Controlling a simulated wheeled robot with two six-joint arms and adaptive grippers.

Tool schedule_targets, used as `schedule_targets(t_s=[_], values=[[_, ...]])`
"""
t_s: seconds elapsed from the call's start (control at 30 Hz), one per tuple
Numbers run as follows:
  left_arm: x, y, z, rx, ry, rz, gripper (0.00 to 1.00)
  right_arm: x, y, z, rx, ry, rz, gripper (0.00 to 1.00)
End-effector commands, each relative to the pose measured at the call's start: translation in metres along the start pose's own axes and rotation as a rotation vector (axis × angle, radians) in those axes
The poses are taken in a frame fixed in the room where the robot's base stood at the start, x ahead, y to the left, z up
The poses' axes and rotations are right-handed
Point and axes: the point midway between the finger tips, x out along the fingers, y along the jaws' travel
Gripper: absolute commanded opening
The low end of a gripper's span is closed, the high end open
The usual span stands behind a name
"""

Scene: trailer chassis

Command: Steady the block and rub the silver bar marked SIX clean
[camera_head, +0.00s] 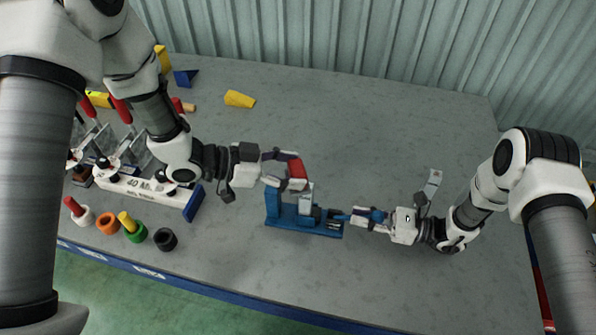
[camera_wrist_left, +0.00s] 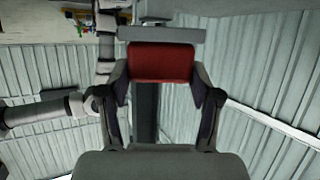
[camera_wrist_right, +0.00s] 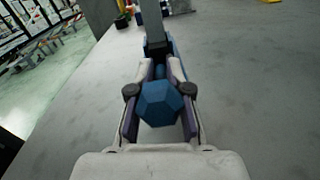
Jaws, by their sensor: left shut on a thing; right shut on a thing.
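A blue block shaped like a vise (camera_head: 282,217) sits on the grey table in the middle of the head view. A pale silver bar (camera_head: 306,203) stands at it; I cannot read its marking. My left gripper (camera_head: 295,172) is shut on a red pad (camera_head: 298,170) just above the bar. The red pad fills the space between the fingers in the left wrist view (camera_wrist_left: 160,62); I cannot tell whether it touches the bar. My right gripper (camera_head: 352,215) is shut on a blue handle (camera_wrist_right: 160,103) with a six-sided end, at the right of the block.
A white rack (camera_head: 135,189) with upright parts stands at the left. A yellow wedge (camera_head: 239,99) and a blue wedge (camera_head: 186,78) lie behind. The table's right is mostly clear.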

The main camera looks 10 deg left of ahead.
Motion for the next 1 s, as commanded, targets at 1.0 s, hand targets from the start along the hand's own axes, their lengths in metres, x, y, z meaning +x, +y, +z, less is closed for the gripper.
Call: schedule_targets(t_s=[1.0], values=[[-0.027,0.0,-0.066,0.005,0.005,-0.003,0.1,0.0,0.0,0.0,0.0,0.002,-0.001,0.0]])
